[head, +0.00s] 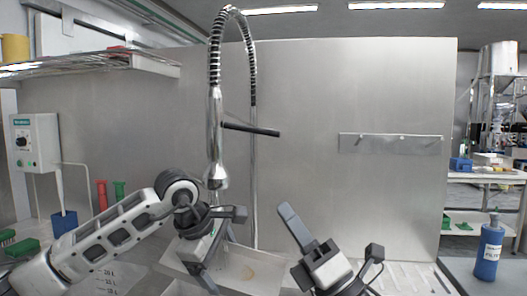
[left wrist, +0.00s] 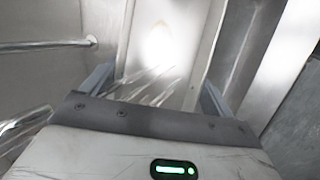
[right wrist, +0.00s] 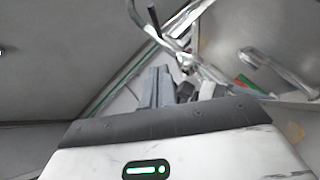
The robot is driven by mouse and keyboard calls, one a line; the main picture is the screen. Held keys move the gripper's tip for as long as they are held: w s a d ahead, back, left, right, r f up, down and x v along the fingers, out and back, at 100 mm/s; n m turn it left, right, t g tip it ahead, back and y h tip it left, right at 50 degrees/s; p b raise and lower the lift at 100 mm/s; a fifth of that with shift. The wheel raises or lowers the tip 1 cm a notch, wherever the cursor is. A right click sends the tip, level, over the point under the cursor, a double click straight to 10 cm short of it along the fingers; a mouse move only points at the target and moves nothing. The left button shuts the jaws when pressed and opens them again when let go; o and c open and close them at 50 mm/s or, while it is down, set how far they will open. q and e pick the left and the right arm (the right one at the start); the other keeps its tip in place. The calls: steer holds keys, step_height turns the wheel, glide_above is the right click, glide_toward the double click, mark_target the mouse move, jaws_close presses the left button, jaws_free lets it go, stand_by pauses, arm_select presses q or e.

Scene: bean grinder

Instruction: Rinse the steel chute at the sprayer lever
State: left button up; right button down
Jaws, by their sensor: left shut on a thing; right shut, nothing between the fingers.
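My left gripper (head: 221,244) is below the steel spray head (head: 216,178), which hangs on a coiled hose. In the left wrist view its fingers (left wrist: 157,88) stand apart on either side of the bright steel chute (left wrist: 178,45), shut on it. In the head view the chute (head: 198,248) is partly hidden by the gripper. Thin pale streaks cross the chute; I cannot tell if they are water. The dark sprayer lever (head: 250,129) sticks out right of the sprayer. My right gripper (head: 292,218) is shut and empty, right of and below the lever, its fingers together (right wrist: 160,86).
A steel basin (head: 258,262) lies under the sprayer, with a steel back panel (head: 310,90) behind. A blue bottle (head: 489,248) stands far right.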

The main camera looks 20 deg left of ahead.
mark_target(252, 130)
steer(key=w+d+r+x, duration=0.1)
steer(key=d+x, duration=0.1)
steer(key=x, duration=1)
steer(key=shift+w+a+r, duration=0.2)
steer(key=shift+w+r, duration=0.2)
steer(key=shift+w, duration=0.05)
steer(key=shift+t, duration=0.3)
